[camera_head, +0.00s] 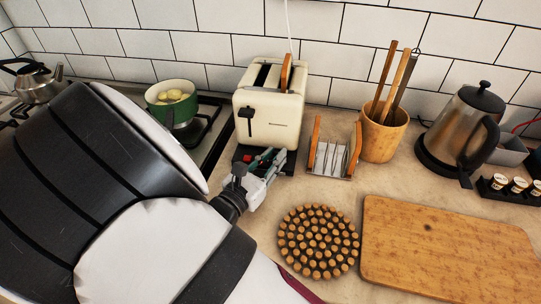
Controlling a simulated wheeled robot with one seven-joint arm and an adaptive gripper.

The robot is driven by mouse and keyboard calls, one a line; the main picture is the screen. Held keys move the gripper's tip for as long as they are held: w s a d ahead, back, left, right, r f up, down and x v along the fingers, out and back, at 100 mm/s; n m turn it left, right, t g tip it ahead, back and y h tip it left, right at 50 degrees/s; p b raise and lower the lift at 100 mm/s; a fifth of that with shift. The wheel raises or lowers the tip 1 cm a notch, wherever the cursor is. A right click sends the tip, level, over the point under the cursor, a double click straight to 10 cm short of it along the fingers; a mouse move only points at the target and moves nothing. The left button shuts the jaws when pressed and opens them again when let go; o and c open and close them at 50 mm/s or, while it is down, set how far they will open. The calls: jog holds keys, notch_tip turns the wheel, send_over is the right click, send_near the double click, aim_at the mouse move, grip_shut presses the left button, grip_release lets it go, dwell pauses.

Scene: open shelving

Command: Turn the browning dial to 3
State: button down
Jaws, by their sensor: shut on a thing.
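A cream toaster (268,110) stands against the tiled wall with its front towards me. Its black lever (246,121) is at the upper left of the front face, and a brown slice-like piece (287,72) stands up out of a slot. My gripper (264,159) is at the low front of the toaster, shut on the browning dial. The dial is hidden behind the fingers, so its marks and setting cannot be read.
A rack with wooden ends (332,172) stands close to the right of my gripper. A round wooden trivet (317,241) and a cutting board (447,248) lie in front. A green pot (173,112) is on the stove at left; a utensil crock (383,136) and kettle (462,130) stand right.

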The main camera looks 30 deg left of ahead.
jog(key=shift+d+n+y+b, duration=0.15)
jog(key=shift+n+y, duration=0.45)
jog(key=shift+y, duration=0.35)
jog(key=shift+d+n+y+b, duration=0.15)
jog(key=shift+n+y, duration=0.45)
jog(key=shift+y, duration=0.35)
jog(key=c, duration=1.4)
grip_release()
jog(key=shift+c, duration=0.2)
jog(key=s, duration=0.7)
jog(key=shift+s+d, duration=0.3)
jog(key=shift+d, duration=0.05)
